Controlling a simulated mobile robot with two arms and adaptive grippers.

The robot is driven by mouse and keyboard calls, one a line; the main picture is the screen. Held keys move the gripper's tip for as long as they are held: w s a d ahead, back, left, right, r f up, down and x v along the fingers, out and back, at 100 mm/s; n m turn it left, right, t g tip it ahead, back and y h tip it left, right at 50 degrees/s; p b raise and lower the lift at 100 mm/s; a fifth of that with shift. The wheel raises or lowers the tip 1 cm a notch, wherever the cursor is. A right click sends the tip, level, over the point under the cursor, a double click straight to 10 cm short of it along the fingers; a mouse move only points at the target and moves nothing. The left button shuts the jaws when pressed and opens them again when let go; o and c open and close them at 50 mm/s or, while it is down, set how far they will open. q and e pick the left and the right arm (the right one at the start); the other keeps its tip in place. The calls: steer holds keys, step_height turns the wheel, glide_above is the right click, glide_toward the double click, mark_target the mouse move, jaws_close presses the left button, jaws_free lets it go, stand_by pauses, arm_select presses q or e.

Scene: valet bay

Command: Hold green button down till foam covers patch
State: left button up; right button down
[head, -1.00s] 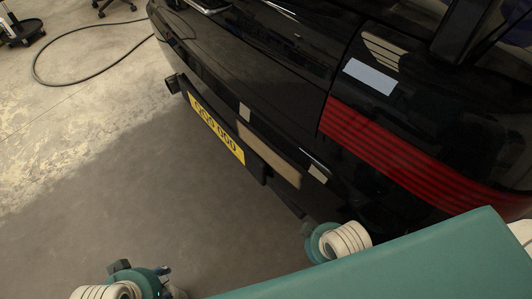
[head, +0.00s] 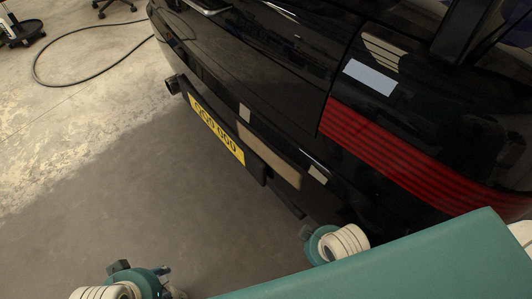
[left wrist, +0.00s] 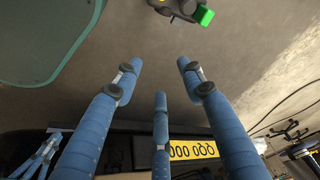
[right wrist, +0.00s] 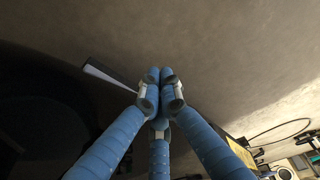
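A bright green block (left wrist: 205,16), which may be the green button, sits on a dark device at the top edge of the left wrist view. My left gripper (left wrist: 160,75) has its blue fingers spread, with nothing between them, and is apart from the green block. In the head view part of my left gripper (head: 166,280) shows at the bottom edge. My right gripper (right wrist: 160,78) has its fingertips together with nothing visible between them. The black car carries a tan patch (head: 268,153) on its bumper and a pale patch (head: 370,77) above the tail light; which is meant, I cannot tell.
The black car (head: 290,60) fills the right side of the head view, with a yellow number plate (head: 216,130) and red tail light (head: 420,165). A black hose (head: 60,84) lies on the concrete floor. The floor left of the car is mostly clear.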

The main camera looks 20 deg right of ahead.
arm_select(q)
steer(key=shift+f, duration=0.15)
arm_select(e)
steer(key=shift+f, duration=0.15)
arm_select(q)
steer(key=shift+w+f, duration=0.25)
steer(key=shift+f, duration=0.2)
arm_select(e)
steer(key=shift+f, duration=0.25)
arm_select(q)
steer(key=shift+w+r, duration=0.1)
arm_select(e)
steer(key=shift+f, duration=0.15)
arm_select(q)
steer(key=shift+f, duration=0.2)
arm_select(e)
steer(key=shift+f, duration=0.1)
arm_select(q)
steer(key=shift+d+f+p, duration=0.15)
steer(key=shift+f+p, duration=0.15)
steer(key=shift+f, duration=0.4)
arm_select(e)
steer(key=shift+f, duration=0.35)
arm_select(q)
steer(key=shift+w+r, duration=0.15)
steer(key=shift+r, duration=0.05)
arm_select(e)
steer(key=shift+f, duration=0.15)
